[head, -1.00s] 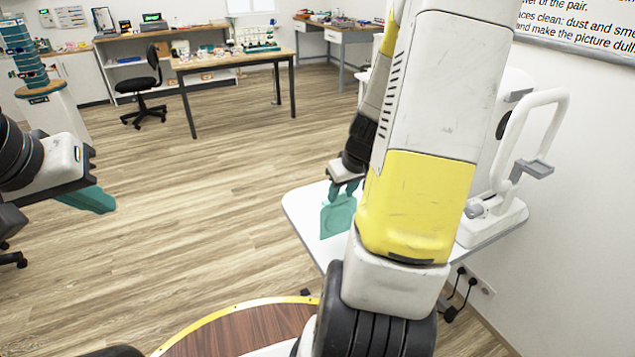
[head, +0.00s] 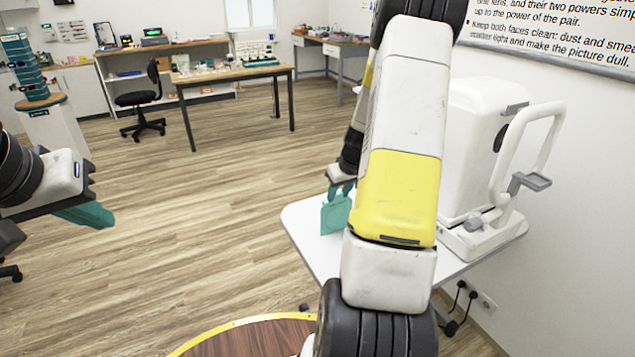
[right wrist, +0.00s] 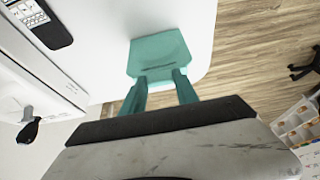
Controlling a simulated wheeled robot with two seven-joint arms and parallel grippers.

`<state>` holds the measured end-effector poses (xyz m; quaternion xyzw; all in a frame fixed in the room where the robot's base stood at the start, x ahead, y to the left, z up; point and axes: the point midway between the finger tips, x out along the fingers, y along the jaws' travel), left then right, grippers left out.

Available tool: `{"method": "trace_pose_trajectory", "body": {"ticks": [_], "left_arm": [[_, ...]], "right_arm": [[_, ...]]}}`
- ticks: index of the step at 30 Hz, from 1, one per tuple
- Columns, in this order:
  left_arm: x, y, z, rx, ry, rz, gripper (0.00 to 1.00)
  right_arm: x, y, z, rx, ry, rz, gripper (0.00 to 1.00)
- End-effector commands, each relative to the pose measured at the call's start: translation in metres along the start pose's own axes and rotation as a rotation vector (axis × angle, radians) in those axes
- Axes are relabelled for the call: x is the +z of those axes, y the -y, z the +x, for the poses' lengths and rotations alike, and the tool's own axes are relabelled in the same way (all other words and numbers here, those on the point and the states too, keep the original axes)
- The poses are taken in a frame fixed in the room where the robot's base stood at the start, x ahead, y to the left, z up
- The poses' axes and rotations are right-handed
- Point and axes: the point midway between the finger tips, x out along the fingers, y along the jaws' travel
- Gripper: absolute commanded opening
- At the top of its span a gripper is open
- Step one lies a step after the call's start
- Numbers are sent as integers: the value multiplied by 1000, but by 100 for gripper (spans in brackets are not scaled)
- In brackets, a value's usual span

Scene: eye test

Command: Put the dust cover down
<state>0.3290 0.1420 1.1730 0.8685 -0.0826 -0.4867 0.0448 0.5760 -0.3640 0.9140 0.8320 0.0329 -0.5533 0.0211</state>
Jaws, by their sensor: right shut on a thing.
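A flat teal piece, taken as the dust cover (head: 334,216), hangs from my right gripper (head: 343,186) over the left part of a white table (head: 302,222). The right wrist view shows the dust cover (right wrist: 160,53) at the tips of both teal fingers of my right gripper (right wrist: 160,83), which is shut on it. White tabletop shows behind it, near a table corner. I cannot tell if it touches the table. My left gripper (head: 88,213) is off at the left, over the floor. Only part of its teal fingers shows, so its opening is unclear.
A large white instrument (head: 470,150) with a looped frame stands on the right of the table, by the wall. My right arm hides the table's middle. The right wrist view shows a dark handheld device (right wrist: 48,25) on the table. A wooden bench (head: 232,72) stands far back.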

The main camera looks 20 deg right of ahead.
Motion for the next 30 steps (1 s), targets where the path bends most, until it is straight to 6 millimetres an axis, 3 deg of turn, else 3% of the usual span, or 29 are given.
{"method": "trace_pose_trajectory", "body": {"ticks": [8,9,12,23,30], "left_arm": [[0,0,0,0,0,0,0],[0,0,0,0,0,0,0],[0,0,0,0,0,0,0],[0,0,0,0,0,0,0],[0,0,0,0,0,0,0]], "right_arm": [[0,0,1,1,-2,0,14],[1,0,2,0,-1,0,38],[0,0,2,1,-1,-1,58],[-1,0,-1,1,-2,-1,58],[-2,-1,-37,4,-7,-1,58]]}}
